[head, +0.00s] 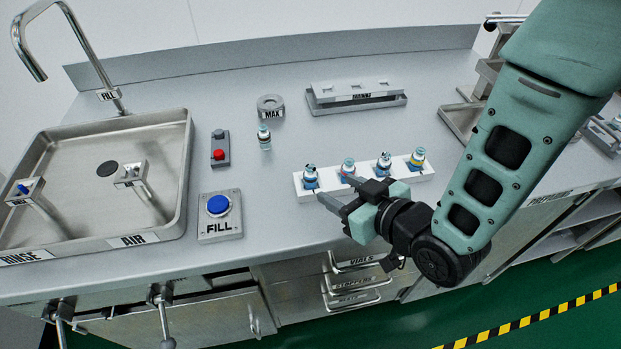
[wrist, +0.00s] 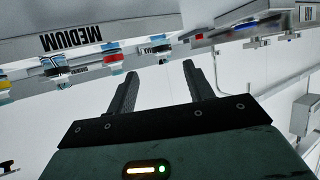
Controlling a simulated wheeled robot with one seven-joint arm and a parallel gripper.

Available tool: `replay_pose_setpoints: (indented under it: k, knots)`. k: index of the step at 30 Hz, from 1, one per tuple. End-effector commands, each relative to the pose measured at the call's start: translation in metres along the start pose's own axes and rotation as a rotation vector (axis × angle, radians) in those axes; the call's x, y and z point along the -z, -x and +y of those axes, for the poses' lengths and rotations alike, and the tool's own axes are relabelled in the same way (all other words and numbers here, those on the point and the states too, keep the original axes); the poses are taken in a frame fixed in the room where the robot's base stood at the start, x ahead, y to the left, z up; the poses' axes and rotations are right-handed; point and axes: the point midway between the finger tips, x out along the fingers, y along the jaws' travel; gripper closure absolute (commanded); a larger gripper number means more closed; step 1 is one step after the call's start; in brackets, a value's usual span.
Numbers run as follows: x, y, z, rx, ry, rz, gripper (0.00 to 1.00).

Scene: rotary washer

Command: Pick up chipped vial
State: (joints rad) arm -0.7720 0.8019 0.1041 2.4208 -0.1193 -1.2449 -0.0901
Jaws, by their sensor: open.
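Several small vials stand in a white rack (head: 299,190) at the centre of the counter: a first vial (head: 310,176), a second (head: 348,167), a third (head: 383,163) and a fourth with a yellow band (head: 417,159). A lone vial (head: 264,138) stands left of the rack, just in front of the MAX ring. I cannot tell from these views which vial is chipped. My gripper (head: 332,188) is open and empty, just in front of the rack's left half and overlapping part of it in the head view. The wrist view shows vials upside down, including one with a red band (wrist: 113,59).
The sink (head: 75,215) with faucet and nozzles is at left. A blue FILL button (head: 218,205) and a red button (head: 218,154) sit between sink and rack. The MAX ring (head: 271,105) and a grey metal holder (head: 356,96) stand behind. Counter between them is clear.

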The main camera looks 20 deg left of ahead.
Motion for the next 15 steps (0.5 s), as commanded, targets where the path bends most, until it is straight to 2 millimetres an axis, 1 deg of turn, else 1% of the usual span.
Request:
replay_pose_setpoints:
  k: [1,4,6,11,15]
  knots:
    - [0.002,-0.008,0.0,0.0,0.0,0.0,0.48]
    - [0.001,-0.023,0.0,0.0,0.0,0.0,0.48]
    - [0.001,-0.03,0.0,0.0,0.001,0.0,0.48]
    - [0.001,-0.038,0.0,0.0,0.001,0.0,0.48]
    - [0.0,-0.054,-0.001,0.0,0.001,0.0,0.48]
